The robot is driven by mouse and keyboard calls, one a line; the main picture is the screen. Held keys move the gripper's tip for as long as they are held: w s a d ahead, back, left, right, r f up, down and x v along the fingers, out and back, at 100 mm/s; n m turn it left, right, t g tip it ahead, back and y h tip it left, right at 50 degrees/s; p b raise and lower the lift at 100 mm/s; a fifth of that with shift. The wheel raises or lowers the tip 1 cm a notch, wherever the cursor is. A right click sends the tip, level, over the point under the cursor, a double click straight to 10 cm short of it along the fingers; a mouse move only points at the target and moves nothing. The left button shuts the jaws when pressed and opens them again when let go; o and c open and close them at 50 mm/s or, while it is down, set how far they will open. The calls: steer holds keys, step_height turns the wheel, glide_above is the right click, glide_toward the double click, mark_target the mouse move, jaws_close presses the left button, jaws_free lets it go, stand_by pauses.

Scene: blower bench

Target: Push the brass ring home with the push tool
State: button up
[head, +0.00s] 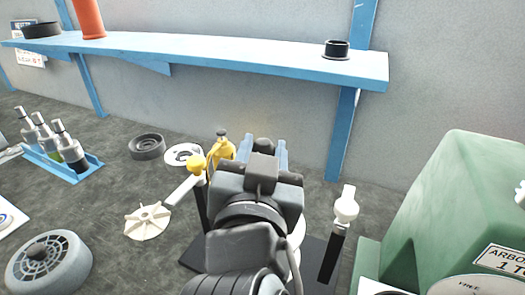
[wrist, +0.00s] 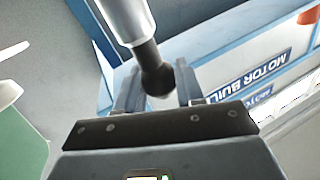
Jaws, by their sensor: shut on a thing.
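My gripper (wrist: 158,85) is shut on a tool with a dark rounded end (wrist: 155,72) and a thick silver shaft (wrist: 127,18), which I take to be the push tool. In the wrist view the shaft runs up out of the picture. In the head view my gripper (head: 264,148) is seen from behind, near the middle, and my wrist hides most of the tool. I cannot make out the brass ring in either view; it may be hidden behind my arm.
A green arbor press (head: 455,195) fills the right. A yellow bottle (head: 222,147), white fan wheel (head: 147,220) and blue shelf (head: 230,58) are nearby.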

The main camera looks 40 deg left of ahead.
steer(key=shift+f+b, duration=0.4)
steer(key=shift+f, duration=0.2)
stand_by(0.7)
steer(key=shift+r, duration=0.1)
steer(key=shift+r+p, duration=2.7)
steer(key=shift+r, duration=0.8)
